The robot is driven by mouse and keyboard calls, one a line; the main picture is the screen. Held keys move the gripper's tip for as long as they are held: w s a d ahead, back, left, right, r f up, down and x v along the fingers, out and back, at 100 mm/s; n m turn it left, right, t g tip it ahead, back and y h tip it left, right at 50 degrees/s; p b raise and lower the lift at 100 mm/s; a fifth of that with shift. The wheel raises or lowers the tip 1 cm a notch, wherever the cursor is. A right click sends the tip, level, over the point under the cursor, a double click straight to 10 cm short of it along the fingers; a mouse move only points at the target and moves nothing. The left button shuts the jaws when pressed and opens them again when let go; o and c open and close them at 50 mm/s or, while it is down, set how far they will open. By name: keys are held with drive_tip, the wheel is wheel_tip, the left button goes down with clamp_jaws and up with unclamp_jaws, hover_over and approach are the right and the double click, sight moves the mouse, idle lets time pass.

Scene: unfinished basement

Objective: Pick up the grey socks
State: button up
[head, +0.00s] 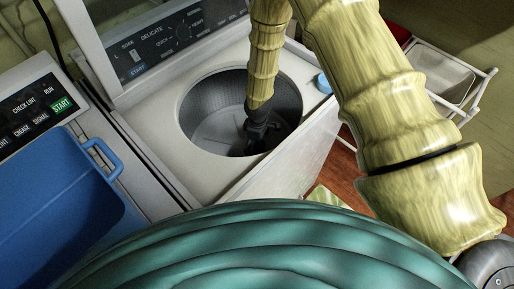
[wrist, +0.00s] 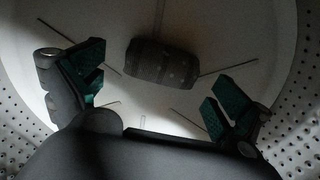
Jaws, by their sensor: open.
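The grey socks (wrist: 162,62) show in the wrist view as a dark grey, rolled, ribbed bundle. They lie on the pale bottom of the washer drum, a little beyond the fingertips and between them. My gripper (wrist: 160,92) is open and empty, with its teal-padded fingers spread left and right. In the head view my gripper (head: 262,135) reaches down inside the open drum of the top-loading washer (head: 152,118). The socks are hidden in the head view.
The perforated drum wall (wrist: 300,120) closely surrounds my gripper. A blue basket (head: 70,200) sits on the machine at left. A small blue round item (head: 323,84) is at the washer's right edge. A white-framed rack with a bin (head: 440,75) stands at right.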

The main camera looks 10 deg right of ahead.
drive_tip(key=shift+a+f+p, duration=0.1)
drive_tip(key=shift+f+p, duration=0.2)
drive_tip(key=shift+f, duration=1.05)
drive_tip(key=c, duration=1.1)
